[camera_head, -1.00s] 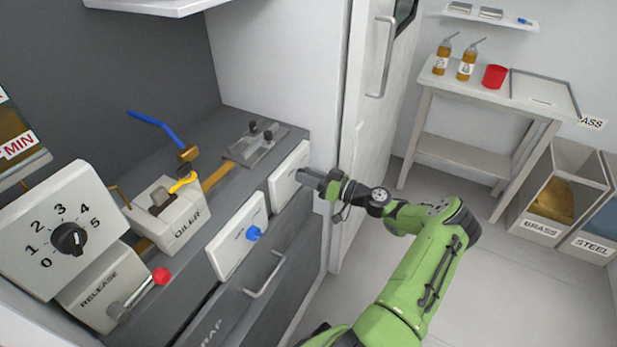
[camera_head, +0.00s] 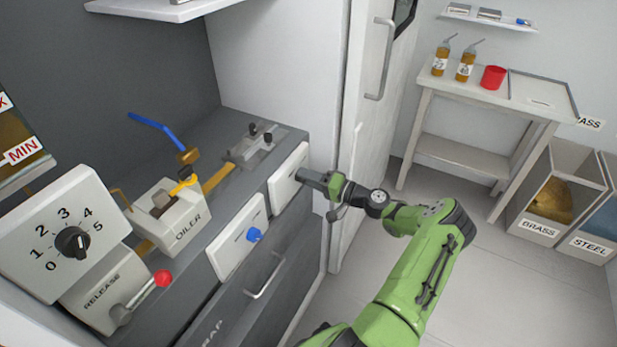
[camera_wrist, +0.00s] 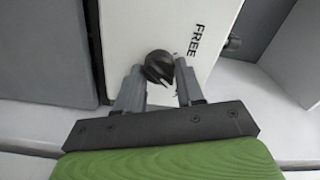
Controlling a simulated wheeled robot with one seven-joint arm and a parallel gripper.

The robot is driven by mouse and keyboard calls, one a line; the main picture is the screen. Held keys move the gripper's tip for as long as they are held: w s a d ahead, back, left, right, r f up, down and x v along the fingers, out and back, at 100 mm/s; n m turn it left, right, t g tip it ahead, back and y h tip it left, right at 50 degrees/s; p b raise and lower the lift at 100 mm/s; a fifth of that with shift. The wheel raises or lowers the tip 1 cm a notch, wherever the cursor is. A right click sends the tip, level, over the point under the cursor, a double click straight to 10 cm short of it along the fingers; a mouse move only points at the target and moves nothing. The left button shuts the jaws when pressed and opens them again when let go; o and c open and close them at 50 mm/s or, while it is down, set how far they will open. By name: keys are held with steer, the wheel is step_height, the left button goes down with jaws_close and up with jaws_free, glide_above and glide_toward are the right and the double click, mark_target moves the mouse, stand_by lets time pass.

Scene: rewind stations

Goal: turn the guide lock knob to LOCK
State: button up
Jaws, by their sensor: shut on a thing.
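The guide lock knob (camera_wrist: 158,68) is a small black knob on a white panel in the wrist view. The word FREE is printed on the panel to its upper right; no LOCK label shows. A small pale mark is at the knob's lower edge. My gripper (camera_wrist: 160,76) has one finger on each side of the knob and is shut on it. In the head view, my gripper (camera_head: 303,175) reaches the right-hand white panel (camera_head: 284,186) on the bench front and hides the knob.
Left of that panel is another white panel (camera_head: 228,245) with a blue knob (camera_head: 254,235). The oiler (camera_head: 172,215), a dial box (camera_head: 100,210) and a red-tipped release lever (camera_head: 161,278) stand farther left.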

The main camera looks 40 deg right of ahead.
steer(key=shift+m, duration=0.9)
steer(key=o, duration=1)
steer(key=shift+o, duration=0.2)
steer(key=shift+s, duration=0.1)
steer(key=p+v, duration=0.2)
steer(key=v, duration=1.3)
steer(key=shift+s, duration=0.3)
steer(key=shift+d, duration=0.1)
